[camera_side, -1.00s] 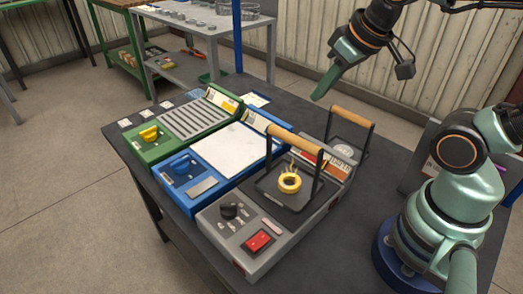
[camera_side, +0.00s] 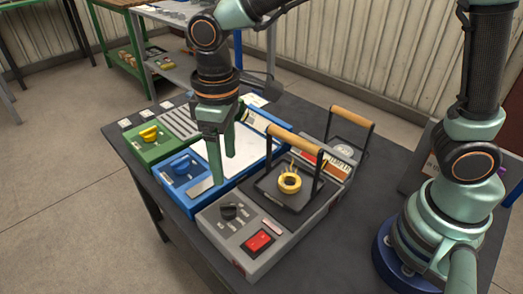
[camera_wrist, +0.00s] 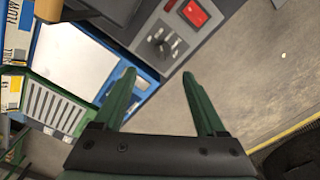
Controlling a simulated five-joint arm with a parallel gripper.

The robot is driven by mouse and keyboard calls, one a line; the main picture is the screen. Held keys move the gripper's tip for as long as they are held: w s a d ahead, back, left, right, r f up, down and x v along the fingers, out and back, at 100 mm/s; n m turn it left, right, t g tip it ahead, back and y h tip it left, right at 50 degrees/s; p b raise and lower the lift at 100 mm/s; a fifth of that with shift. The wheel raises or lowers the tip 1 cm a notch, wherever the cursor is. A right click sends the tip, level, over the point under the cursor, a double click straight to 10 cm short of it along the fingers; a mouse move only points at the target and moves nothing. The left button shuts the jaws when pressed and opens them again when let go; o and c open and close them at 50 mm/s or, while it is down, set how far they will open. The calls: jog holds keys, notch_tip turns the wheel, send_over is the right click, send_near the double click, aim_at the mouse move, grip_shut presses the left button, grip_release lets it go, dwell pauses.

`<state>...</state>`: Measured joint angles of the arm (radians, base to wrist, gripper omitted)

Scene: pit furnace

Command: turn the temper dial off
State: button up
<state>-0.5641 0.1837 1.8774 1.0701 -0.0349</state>
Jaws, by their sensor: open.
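Three dials show in the side view: a yellow dial (camera_side: 149,134) on the green unit (camera_side: 150,152), a blue dial (camera_side: 180,166) on the blue unit (camera_side: 184,202), and a black dial (camera_side: 229,211) on the grey unit (camera_side: 262,268). I cannot read which one is marked temper. My gripper (camera_side: 222,168) points down over the blue unit, right of the blue dial, with its fingers apart and nothing between them. In the wrist view my gripper (camera_wrist: 160,76) is open, with the black dial (camera_wrist: 160,42) beyond the fingertips. The blue dial cannot be made out there.
The grey unit has a red switch (camera_side: 257,241) and a black plate holding a yellow ring (camera_side: 290,182) under a wooden-handled frame (camera_side: 297,146). Another such handle (camera_side: 350,116) stands behind. The white panel (camera_side: 247,140) lies partly behind my fingers. Bare dark tabletop (camera_side: 345,215) shows at right.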

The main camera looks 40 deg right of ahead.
aim_at(228, 205)
jog(key=f, duration=1.2)
jog(key=shift+a+f, duration=0.2)
jog(key=shift+f, duration=0.05)
grip_shut()
